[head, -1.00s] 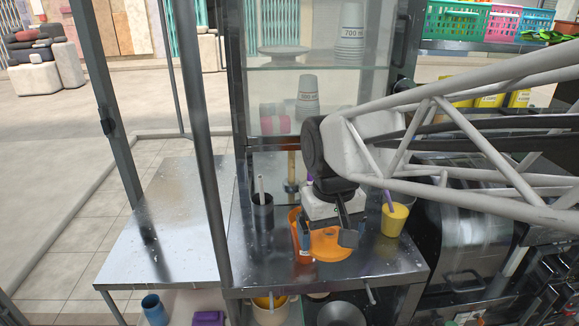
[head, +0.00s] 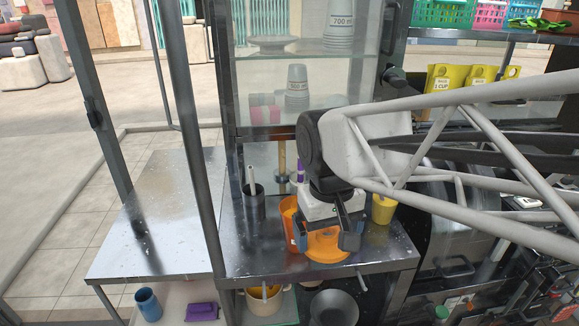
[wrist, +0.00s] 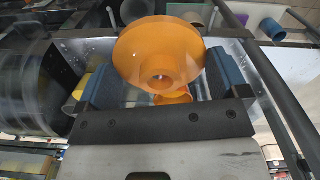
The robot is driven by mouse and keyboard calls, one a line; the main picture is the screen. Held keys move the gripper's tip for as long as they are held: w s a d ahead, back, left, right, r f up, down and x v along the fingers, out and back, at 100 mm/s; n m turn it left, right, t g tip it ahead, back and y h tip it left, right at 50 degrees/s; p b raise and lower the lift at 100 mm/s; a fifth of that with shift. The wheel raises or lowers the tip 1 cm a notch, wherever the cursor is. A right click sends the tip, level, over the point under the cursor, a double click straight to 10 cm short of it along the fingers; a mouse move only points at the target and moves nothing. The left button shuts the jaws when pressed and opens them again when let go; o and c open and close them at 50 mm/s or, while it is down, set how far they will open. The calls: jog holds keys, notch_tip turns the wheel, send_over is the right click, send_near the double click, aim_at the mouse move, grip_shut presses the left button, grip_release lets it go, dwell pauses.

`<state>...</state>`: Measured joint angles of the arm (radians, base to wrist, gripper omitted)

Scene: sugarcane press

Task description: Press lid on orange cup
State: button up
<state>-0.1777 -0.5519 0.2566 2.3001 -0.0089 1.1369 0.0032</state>
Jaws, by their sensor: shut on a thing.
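My gripper (head: 327,238) is over the steel counter (head: 386,258), its blue fingers spread around an orange lid (head: 326,248) and holding it. In the wrist view the lid (wrist: 160,40) is a wide disc with a raised round hub, between the two fingers. The orange cup (head: 290,222) stands upright on the counter, just left of and behind the gripper, partly hidden by it. The lid is beside the cup in the head view. I cannot tell whether the lid touches the counter.
A yellow cup (head: 383,210) stands close to the right of the gripper. A dark cup (head: 253,203) with a pale stick stands at the back left. A glass cabinet (head: 300,70) rises behind. The steel side table (head: 160,215) at the left is bare.

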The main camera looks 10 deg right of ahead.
jog(key=w+a+r+m, duration=0.1)
jog(key=w+m, duration=0.2)
jog(key=w, duration=0.5)
jog(key=w+a+r+m, duration=0.1)
jog(key=w+m, duration=0.3)
jog(key=w, duration=0.4)
jog(key=shift+a+r+m+t, duration=0.3)
jog(key=shift+a+r+t, duration=0.05)
jog(key=shift+a+t, duration=0.05)
jog(key=shift+s+f, duration=0.1)
jog(key=shift+f, duration=0.2)
jog(key=shift+f, duration=2.9)
jog(key=shift+f, duration=0.2)
dwell(0.6)
jog(key=o, duration=0.6)
jog(key=shift+r, duration=0.15)
